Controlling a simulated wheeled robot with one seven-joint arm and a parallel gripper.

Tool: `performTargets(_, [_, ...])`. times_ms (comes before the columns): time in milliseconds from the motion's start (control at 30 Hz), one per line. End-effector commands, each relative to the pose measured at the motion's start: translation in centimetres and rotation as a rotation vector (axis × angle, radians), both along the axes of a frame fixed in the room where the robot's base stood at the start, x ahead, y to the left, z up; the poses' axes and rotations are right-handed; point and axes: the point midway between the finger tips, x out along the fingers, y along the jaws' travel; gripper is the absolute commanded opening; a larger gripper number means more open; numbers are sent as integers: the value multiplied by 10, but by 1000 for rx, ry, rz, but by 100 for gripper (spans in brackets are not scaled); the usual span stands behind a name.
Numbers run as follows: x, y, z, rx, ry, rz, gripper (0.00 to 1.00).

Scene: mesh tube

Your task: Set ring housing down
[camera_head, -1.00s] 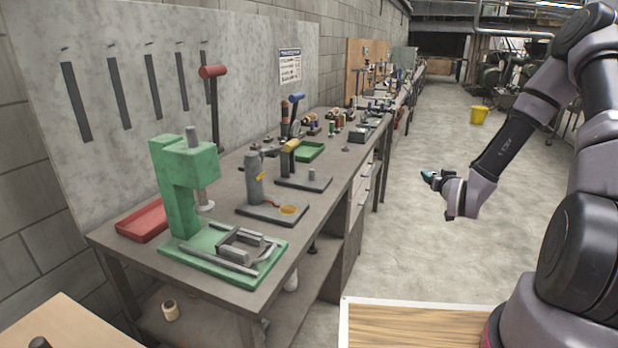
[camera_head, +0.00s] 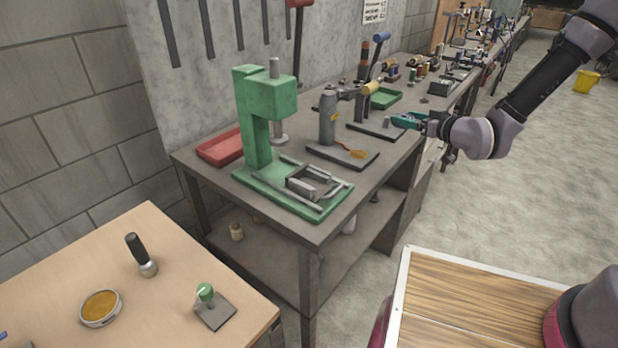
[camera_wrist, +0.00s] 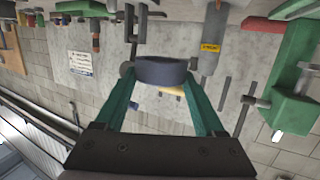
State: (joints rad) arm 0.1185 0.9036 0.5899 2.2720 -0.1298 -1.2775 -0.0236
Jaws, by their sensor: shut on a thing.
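My gripper (camera_head: 402,120) has teal fingers and reaches in from the right, level with the bench edge in the head view. It also shows in the wrist view (camera_wrist: 163,84), shut on a dark, short, round part, the ring housing (camera_wrist: 160,70). The housing is held between the fingertips, with the bench gear behind it, upside down in this view. In the head view the housing is too small to tell from the gear behind it. I cannot tell the gap between it and the bench (camera_head: 330,232).
The bench holds a green press (camera_head: 262,125), a red tray (camera_head: 220,147), a grey bottle-like tool on a dark plate (camera_head: 327,118) and a green tray (camera_head: 384,99). A near wooden table (camera_head: 160,300) carries a gold-faced disc (camera_head: 100,308), a black-handled tool (camera_head: 140,255) and a green-knobbed device (camera_head: 207,295), with bare room between.

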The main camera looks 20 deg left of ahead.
Motion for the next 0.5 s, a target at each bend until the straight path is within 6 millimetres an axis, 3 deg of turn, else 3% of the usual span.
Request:
performTargets(33, [-15,25,4,2,-4,76,0])
performTargets(200, [-73,94,10,1,-3,320,0])
performTargets(300, [-109,126,12,2,-1,452,0])
performTargets(500, [-168,169,15,1,0,660,0])
